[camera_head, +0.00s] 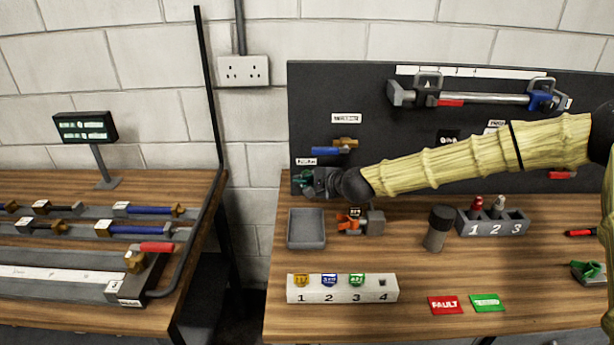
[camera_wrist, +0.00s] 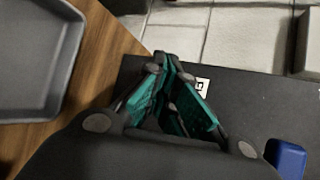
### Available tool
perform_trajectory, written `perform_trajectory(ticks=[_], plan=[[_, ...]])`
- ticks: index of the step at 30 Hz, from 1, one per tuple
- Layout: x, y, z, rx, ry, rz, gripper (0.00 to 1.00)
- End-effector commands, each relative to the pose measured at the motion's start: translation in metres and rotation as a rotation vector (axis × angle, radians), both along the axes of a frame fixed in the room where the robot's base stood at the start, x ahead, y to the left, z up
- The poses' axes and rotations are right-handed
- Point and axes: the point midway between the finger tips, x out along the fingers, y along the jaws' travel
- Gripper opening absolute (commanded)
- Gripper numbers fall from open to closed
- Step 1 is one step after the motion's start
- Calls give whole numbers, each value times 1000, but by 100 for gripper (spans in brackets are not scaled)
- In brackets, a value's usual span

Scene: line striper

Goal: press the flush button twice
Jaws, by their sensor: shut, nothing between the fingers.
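My gripper (camera_head: 304,182) is shut and empty, its teal fingers at the left end of the dark upright panel (camera_head: 370,110). A small white label (camera_head: 306,162) is on the panel just above the fingers; its text is too small to read surely. The label also shows beside the fingertips in the wrist view (camera_wrist: 202,86), partly covered by them. No flush button can be made out in either view; the area below the label is hidden by my gripper. Whether the fingertips touch the panel cannot be told.
A grey tray (camera_head: 306,243) stands below my gripper. An orange-and-grey fixture (camera_head: 353,222) is right of the tray. A blue-handled brass part (camera_head: 335,150) is on the panel, close to my gripper's upper right. A dark cylinder (camera_head: 436,240) stands farther right. The bench front is partly clear.

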Motion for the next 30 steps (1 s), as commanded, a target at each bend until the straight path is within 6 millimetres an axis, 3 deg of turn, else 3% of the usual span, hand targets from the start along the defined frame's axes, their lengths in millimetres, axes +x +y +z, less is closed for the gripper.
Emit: perform_trajectory(ticks=[30], plan=[[8,0,0,0,-1,-1,0]])
